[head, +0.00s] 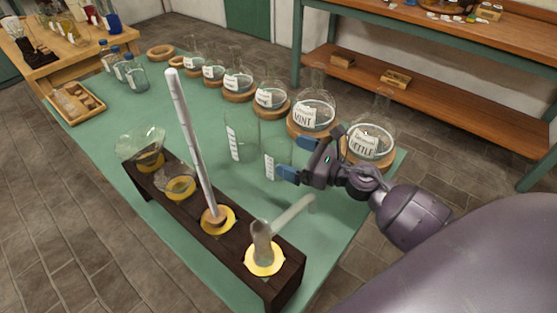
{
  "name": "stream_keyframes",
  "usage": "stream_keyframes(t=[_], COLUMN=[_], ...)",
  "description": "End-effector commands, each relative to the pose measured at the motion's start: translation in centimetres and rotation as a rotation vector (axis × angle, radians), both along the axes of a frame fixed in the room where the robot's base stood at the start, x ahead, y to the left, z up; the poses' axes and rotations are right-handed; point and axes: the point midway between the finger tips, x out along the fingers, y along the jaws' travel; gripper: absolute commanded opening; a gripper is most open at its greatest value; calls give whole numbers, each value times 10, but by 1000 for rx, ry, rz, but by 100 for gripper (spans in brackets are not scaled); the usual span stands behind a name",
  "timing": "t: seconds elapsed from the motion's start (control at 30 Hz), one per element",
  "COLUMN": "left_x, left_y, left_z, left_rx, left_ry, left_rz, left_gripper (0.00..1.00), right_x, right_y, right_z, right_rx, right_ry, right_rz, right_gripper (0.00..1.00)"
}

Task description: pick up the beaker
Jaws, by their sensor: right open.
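A small clear glass beaker (271,166) with white markings stands upright on the green table (180,120). A taller clear glass vessel (236,140) with a white scale stands just left of it. My right gripper (296,159) reaches in from the right with its blue-padded fingers apart. It is open at the right side of the small beaker. One finger overlaps the beaker's lower right in the picture, and I cannot tell whether it touches. My left gripper is not in view.
A dark wooden rack (240,250) with funnels and a tall rod runs along the front edge. Labelled round flasks on cork rings, including MINT (314,113) and NETTLE (369,144), line the back edge. A wooden tray (78,103) sits at the far left.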

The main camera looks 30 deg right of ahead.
Motion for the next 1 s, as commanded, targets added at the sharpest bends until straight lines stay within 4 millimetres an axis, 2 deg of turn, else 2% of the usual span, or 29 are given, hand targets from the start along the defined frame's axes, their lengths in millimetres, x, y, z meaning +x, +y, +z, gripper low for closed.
stream_keyframes(t=[0.3, 0.63, 0.9, 1.0], left_x=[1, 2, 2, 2], left_y=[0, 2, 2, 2], left_z=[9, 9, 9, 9], left_rx=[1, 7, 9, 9], left_ry=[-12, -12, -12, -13], left_rz=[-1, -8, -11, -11], left_gripper=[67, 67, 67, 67], right_x=[36, 40, 40, 40], right_y=[19, 22, 22, 22], right_z=[4, 2, 2, 2], right_rx=[1, 1, 1, 1], right_ry=[-3, 0, 0, 0], right_rz=[1, -1, 0, 0], right_gripper=[100, 100, 60, 48])
